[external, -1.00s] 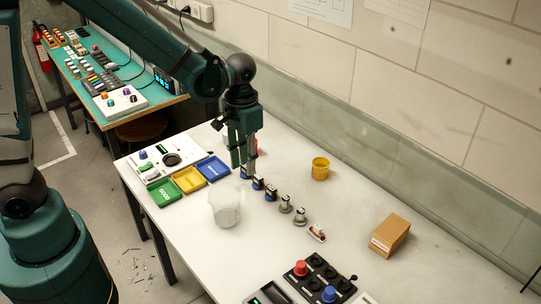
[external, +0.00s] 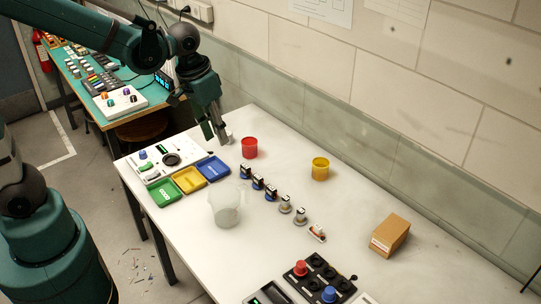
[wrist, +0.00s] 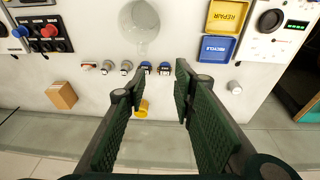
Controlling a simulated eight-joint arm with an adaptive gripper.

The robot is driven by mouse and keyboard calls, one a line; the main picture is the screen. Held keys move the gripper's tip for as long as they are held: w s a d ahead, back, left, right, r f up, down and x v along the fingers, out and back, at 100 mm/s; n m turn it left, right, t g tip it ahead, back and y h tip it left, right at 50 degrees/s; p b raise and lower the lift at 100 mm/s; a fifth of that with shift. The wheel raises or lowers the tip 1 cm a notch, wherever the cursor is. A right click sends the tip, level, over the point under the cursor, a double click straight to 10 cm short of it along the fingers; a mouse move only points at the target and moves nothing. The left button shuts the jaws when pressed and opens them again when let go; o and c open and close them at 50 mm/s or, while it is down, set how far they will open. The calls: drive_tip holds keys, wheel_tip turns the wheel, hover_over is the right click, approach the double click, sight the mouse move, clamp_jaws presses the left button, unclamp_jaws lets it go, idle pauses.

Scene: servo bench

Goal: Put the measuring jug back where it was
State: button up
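The measuring jug (external: 225,207) is a translucent whitish vessel standing upright on the white bench, right of the coloured trays. It also shows at the top of the wrist view (wrist: 139,22). My gripper (external: 219,138) is above the back left part of the bench, beyond the trays and apart from the jug. In the wrist view my gripper (wrist: 154,84) has its two fingers spread, open, with nothing held between them.
Several small motors (external: 271,194) stand in a row behind the jug. A red cup (external: 249,148), a yellow cup (external: 320,169) and a cardboard box (external: 390,236) stand farther back. A small white cylinder (wrist: 234,87) is near my gripper. Green, yellow and blue trays (external: 212,169) lie left.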

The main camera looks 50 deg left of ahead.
drive_tip(key=s+a+r+t, duration=0.2)
drive_tip(key=s+a+r, duration=0.2)
drive_tip(key=s, duration=0.2)
drive_tip(key=s+a+r+t, duration=0.2)
drive_tip(key=s+a+r, duration=0.1)
drive_tip(key=s, duration=0.4)
drive_tip(key=shift+a+r+t+y, duration=0.3)
drive_tip(key=shift+a+r+t, duration=0.1)
drive_tip(key=shift+r, duration=0.2)
drive_tip(key=shift+s+f, duration=0.1)
